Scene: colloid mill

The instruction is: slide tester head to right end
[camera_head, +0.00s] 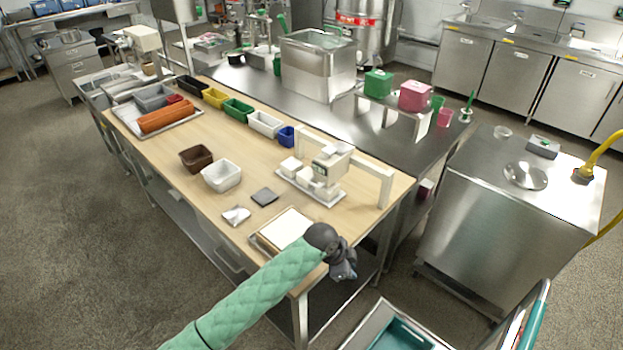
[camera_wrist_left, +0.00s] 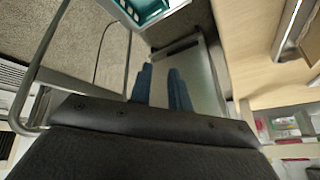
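A cream gantry (camera_head: 368,164) stands at the right end of the wooden bench, with a crossbeam on legs. The tester head (camera_head: 333,160), a pale box with a small dark display, sits near the middle of the crossbeam. White blocks (camera_head: 290,166) lie on a tray below and beside it. My left gripper (camera_head: 343,268) is past the bench's front right corner, well in front of the gantry and apart from it. In the left wrist view its two blue-grey fingers (camera_wrist_left: 161,88) are apart with nothing between them. The tester head is not seen there. My right gripper is not visible.
A framed cream board (camera_head: 284,229) lies near the bench corner beside my left arm. A dark square (camera_head: 264,197) and white packet (camera_head: 236,215) lie nearby. A steel cabinet (camera_head: 500,215) stands right of the bench. A cart with a teal tray (camera_head: 400,335) stands in front.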

